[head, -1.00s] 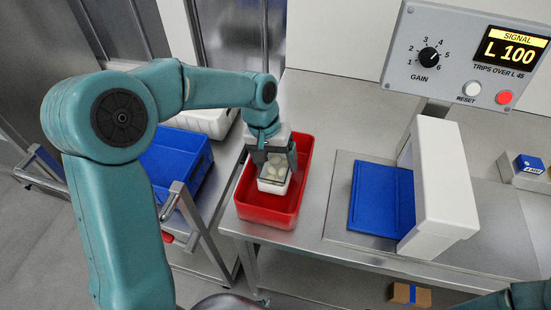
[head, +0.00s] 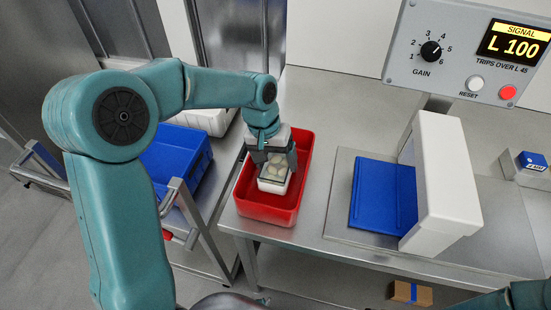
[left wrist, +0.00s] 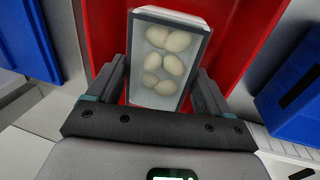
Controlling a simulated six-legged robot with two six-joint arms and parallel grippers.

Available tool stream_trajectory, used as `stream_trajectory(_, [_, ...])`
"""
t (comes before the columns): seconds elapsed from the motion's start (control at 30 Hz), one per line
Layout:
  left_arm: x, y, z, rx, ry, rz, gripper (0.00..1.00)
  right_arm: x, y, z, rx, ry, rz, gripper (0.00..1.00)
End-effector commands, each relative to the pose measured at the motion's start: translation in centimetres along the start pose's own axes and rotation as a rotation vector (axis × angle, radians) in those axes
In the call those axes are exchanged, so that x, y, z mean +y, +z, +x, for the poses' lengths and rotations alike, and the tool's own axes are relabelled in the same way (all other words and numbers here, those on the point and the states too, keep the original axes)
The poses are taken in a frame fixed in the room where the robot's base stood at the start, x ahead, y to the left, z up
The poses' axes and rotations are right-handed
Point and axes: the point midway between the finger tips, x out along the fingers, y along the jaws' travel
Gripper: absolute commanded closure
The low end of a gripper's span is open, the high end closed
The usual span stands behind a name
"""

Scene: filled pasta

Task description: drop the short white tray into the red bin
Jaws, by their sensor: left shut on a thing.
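The short white tray (head: 272,185) holds several pale filled pasta pieces, which show clearly in the left wrist view (left wrist: 165,62). My left gripper (head: 276,164) is shut on the tray, with one finger on each side of it. The red bin (head: 284,211) stands at the left end of the steel table. The tray is over the bin, within its outline; I cannot tell whether its underside touches the bin floor. In the left wrist view the red bin (left wrist: 238,42) surrounds the tray. My right gripper is not in view.
A blue crate (head: 176,160) and a white container (head: 205,122) sit on a cart at left. Right of the bin are a blue plate (head: 382,195), a white arch (head: 440,190) and a control panel reading L 100 (head: 510,47). A cardboard box (head: 410,293) lies below.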

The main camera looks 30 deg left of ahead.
Motion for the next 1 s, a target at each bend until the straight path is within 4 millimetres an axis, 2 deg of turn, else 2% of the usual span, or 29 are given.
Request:
stream_trajectory(0.9, [-0.2, 0.0, 1.1, 0.001, 0.0, 0.0, 0.76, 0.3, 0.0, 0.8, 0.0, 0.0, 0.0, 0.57])
stream_trajectory(0.93, [-0.2, 0.0, 1.1, 0.001, 0.0, 0.0, 0.14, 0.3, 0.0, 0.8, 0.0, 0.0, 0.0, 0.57])
stream_trajectory(0.97, [-0.2, 0.0, 1.1, 0.001, 0.0, 0.0, 0.04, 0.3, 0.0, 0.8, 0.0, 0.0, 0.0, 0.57])
stream_trajectory(1.0, [-0.2, 0.0, 1.1, 0.001, 0.0, 0.0, 0.0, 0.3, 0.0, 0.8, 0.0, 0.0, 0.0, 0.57])
